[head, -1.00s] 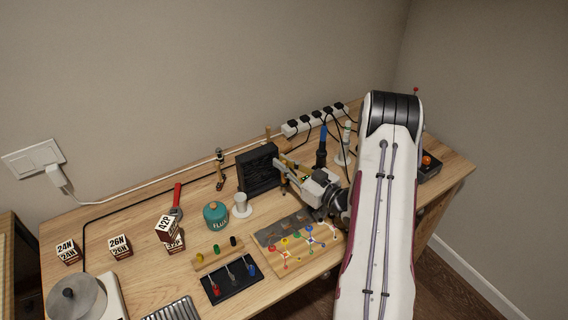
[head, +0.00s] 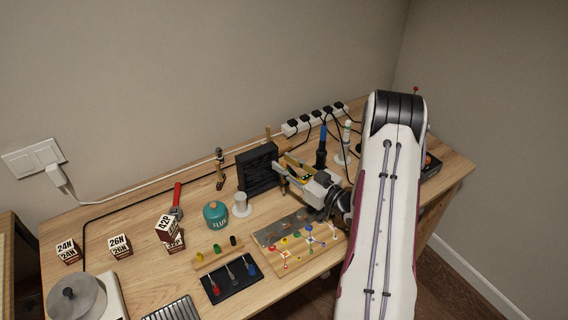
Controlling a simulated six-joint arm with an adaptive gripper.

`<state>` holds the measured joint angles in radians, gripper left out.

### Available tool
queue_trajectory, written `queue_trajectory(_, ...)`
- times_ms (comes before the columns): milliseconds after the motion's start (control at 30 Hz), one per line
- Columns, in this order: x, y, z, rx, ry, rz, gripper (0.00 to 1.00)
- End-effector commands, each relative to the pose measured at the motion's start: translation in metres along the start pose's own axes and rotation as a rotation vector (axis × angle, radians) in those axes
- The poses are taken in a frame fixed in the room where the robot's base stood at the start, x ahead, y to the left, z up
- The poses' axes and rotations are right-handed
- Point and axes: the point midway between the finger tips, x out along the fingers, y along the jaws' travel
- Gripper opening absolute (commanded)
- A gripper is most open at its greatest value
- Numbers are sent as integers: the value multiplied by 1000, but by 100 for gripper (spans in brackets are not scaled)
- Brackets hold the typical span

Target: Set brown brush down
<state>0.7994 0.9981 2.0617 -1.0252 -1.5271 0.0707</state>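My gripper (head: 281,171) reaches in from the right, over the bench just right of the black fan box. A small brown upright piece (head: 283,187) shows just below the fingers, and a tan piece shows above them. These may be parts of the brown brush, but they are too small to be sure. I cannot tell whether the fingers are closed on it or whether it touches the bench. Another dark and brown upright tool (head: 219,170) stands apart, left of the fan box.
The black fan box (head: 257,170) stands close left of my gripper. A blue-handled tool (head: 322,147) and a power strip (head: 315,119) are behind. The grey strip (head: 270,233) and wooden board (head: 275,257) lie in front. A teal flux jar (head: 216,214) and white spool (head: 241,205) stand left.

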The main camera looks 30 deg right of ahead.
Motion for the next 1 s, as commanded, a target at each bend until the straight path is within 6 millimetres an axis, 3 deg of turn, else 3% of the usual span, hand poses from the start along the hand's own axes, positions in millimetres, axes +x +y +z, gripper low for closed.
queue_trajectory(700,-86,1,0,0,1,3,28)
queue_trajectory(1000,-108,0,0,-1,1,1,28)
